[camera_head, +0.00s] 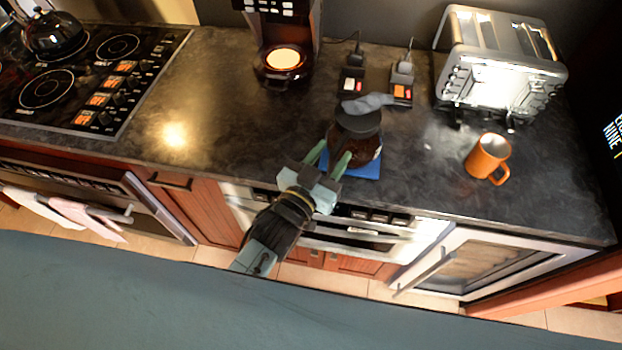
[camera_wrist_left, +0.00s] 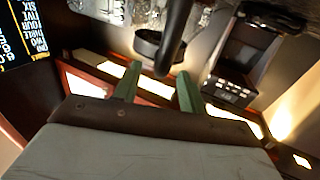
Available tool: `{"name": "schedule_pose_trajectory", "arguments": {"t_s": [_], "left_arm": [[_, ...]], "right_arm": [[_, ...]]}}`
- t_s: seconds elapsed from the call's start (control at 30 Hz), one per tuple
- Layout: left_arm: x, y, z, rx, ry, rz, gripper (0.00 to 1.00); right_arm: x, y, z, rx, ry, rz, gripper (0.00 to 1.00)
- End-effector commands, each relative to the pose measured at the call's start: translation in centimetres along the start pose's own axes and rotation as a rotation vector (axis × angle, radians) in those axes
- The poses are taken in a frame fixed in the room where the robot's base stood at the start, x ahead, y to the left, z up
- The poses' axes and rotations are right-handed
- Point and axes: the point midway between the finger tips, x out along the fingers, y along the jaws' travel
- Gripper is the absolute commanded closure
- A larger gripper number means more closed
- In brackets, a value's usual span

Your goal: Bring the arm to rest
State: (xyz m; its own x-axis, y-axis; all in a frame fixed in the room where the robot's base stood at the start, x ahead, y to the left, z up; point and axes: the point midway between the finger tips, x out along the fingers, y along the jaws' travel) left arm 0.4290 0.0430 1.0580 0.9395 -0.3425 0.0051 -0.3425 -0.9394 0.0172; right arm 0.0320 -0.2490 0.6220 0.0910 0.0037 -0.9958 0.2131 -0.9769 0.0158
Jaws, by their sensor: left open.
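My left gripper (camera_head: 331,158) reaches over the counter's front edge, its green fingers apart. The fingertips are close to a dark glass coffee pot (camera_head: 366,148) with a black lid, standing on a blue mat (camera_head: 369,171). I cannot tell whether they touch the pot. In the left wrist view, the open fingers (camera_wrist_left: 157,80) point toward the pot's black curved handle (camera_wrist_left: 177,38), which shows between them. No held thing is visible. My right gripper is in neither view.
A coffee maker (camera_head: 283,28) stands behind to the left and a toaster (camera_head: 500,55) at the back right. An orange mug (camera_head: 487,157) is right of the pot. A cooktop (camera_head: 80,75) is at the left. The counter between cooktop and pot is clear.

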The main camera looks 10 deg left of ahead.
Motion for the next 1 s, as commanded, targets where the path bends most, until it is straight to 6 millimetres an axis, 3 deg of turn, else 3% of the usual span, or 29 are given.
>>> {"name": "schedule_pose_trajectory", "arguments": {"t_s": [0.2,0.4,0.6,0.87,0.97,1.0], "left_arm": [[-5.0,0.0,0.1,-0.001,0.0,0.001,0.58],[-8.0,0.0,0.0,0.0,0.003,0.0,0.58],[-9.2,0.0,-0.2,0.0,0.006,0.0,0.58],[-9.3,0.0,0.1,0.0,0.001,0.0,0.58],[-9.4,-0.1,2.4,0.001,-0.042,0.0,0.58],[-9.5,-0.2,4.2,0.002,-0.075,-0.001,0.58]], "right_arm": [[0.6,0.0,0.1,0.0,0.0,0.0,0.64],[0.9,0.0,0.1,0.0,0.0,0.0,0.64],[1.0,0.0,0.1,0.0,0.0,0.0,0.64],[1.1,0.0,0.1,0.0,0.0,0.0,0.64],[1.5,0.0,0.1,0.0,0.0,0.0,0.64],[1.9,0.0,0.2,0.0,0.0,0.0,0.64]]}}
